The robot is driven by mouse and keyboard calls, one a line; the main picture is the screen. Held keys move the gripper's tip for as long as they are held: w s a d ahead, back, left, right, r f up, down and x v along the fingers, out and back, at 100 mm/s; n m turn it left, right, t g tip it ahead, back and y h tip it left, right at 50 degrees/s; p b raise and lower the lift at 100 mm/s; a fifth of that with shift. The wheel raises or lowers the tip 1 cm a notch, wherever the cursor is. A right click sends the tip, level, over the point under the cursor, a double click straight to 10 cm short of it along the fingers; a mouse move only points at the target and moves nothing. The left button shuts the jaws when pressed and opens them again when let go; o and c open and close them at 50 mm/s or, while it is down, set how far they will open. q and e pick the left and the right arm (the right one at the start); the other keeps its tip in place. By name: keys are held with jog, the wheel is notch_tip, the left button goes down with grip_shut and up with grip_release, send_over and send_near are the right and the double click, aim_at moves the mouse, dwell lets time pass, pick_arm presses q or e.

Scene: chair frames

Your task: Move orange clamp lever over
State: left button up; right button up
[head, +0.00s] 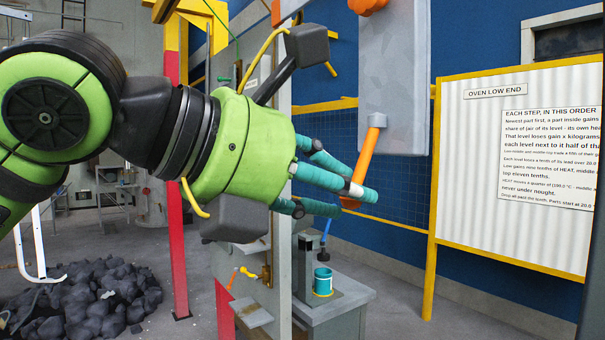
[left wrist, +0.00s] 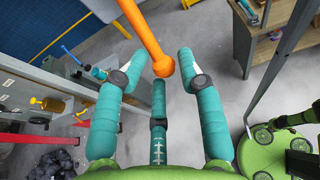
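The orange clamp lever (head: 363,155) hangs from a pivot on a grey upright panel in the head view, slanting down and left. Its rounded knob end (left wrist: 162,66) shows in the left wrist view. My left gripper (head: 353,200) has teal fingers, and they are spread around the lever's lower end. In the left wrist view my left gripper (left wrist: 161,72) has one finger on each side of the knob and a third below it. Gaps show between the side fingers and the knob. In the head view a finger partly covers the lever's low end. My right gripper is not in view.
The grey panel (head: 400,75) stands behind the lever. A white sign board (head: 470,150) with a yellow frame is at right. A grey stand with a teal cup (head: 323,280) is below my gripper. A red post (head: 176,200) and dark rubble (head: 85,300) are at left.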

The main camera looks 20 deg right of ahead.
pick_arm(q)
jog(key=shift+s+f, duration=0.1)
jog(key=shift+f, duration=0.25)
jog(key=c, duration=0.4)
jog(key=shift+f, duration=0.1)
jog(key=shift+s+a, duration=0.1)
jog(key=shift+a, duration=0.05)
